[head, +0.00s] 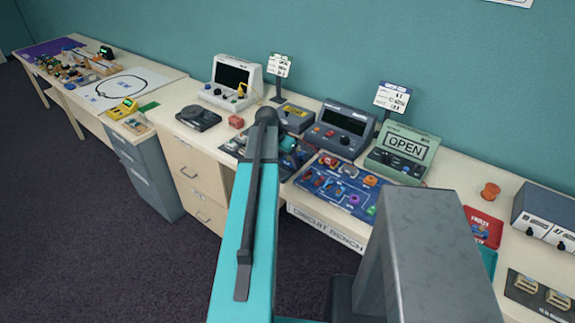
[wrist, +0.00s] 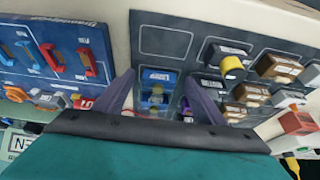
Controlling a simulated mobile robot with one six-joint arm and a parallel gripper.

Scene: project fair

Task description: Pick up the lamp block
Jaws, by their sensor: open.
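A small blue block with a pale bulb-like top and a label, which looks like the lamp block (wrist: 157,92), sits in a slot of a dark grey tray (wrist: 165,42) in the wrist view. My gripper (wrist: 160,92) is open, with one dark finger on each side of this block. Whether the fingers touch it I cannot tell. In the head view my arm covers most of the tray, and I cannot make out the lamp block there.
Other blocks, including a yellow-capped one (wrist: 232,68) and several brown ones, sit in the tray close to the right finger. A blue circuit board (head: 340,185) lies beside the tray.

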